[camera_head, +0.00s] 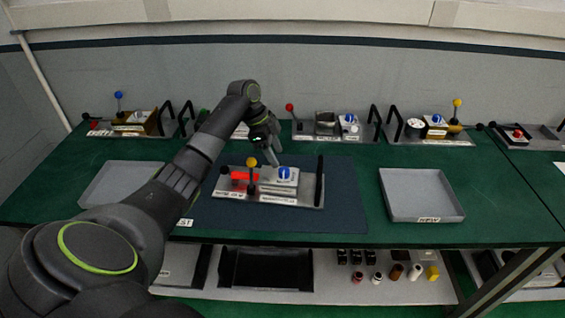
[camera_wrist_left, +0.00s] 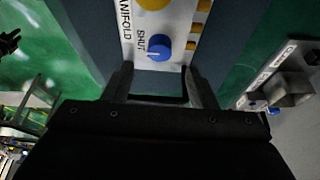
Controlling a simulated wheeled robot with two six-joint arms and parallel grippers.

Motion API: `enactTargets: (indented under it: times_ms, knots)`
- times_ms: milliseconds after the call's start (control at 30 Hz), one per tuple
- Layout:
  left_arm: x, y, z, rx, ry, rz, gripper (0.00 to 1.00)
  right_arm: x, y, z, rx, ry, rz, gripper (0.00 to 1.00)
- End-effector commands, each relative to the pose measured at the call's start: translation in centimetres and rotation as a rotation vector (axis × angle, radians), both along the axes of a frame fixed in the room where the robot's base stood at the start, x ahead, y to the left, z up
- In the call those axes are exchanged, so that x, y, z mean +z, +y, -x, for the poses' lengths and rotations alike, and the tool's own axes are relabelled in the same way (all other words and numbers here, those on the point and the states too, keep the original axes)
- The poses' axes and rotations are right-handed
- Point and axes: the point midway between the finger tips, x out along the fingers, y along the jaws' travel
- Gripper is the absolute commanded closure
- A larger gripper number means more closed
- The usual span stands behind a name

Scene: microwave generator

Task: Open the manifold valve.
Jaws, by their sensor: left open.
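The manifold valve is a round blue knob with a white mark (camera_head: 284,173) on a pale block of the unit on the dark mat. In the left wrist view the blue knob (camera_wrist_left: 158,47) sits on a white plate reading "MANIFOLD", with "SHUT" beside it. My left gripper (camera_head: 274,160) reaches in from the left just above and beside the knob. In the wrist view my left gripper (camera_wrist_left: 160,88) is open and empty. The knob shows beyond the fingertips, between their lines, and appears apart from them. My right gripper is not in view.
The unit also has a yellow-knobbed lever (camera_head: 251,162), a red part (camera_head: 240,178) and a black upright handle (camera_head: 319,180). Grey trays stand left (camera_head: 98,188) and right (camera_head: 432,216). Several similar units line the back. The mat's front (camera_head: 290,225) is clear.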

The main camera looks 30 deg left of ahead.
Motion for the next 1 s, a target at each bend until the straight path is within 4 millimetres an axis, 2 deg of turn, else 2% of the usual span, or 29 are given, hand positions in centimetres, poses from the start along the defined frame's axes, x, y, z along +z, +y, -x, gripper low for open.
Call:
enactTargets:
  times_ms: [100,300,500,700,767,1000]
  knots:
    - [-2.0,-0.9,-0.4,0.001,0.002,0.003,0.48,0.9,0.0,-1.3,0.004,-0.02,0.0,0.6]
    - [-4.6,-1.7,-0.8,0.001,0.002,0.001,0.48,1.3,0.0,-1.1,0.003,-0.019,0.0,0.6]
    - [-5.5,-2.0,-1.0,0.001,0.0,-0.001,0.48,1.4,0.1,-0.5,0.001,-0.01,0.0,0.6]
    - [-5.5,-2.0,-1.0,0.0,0.0,-0.001,0.48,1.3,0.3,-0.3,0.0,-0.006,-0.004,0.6]
    - [-5.5,-2.0,-1.0,0.001,0.0,-0.001,0.53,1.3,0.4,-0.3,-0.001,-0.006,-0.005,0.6]
    - [-5.5,-2.0,-1.0,0.001,0.0,-0.001,0.85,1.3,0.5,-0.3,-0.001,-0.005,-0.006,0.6]
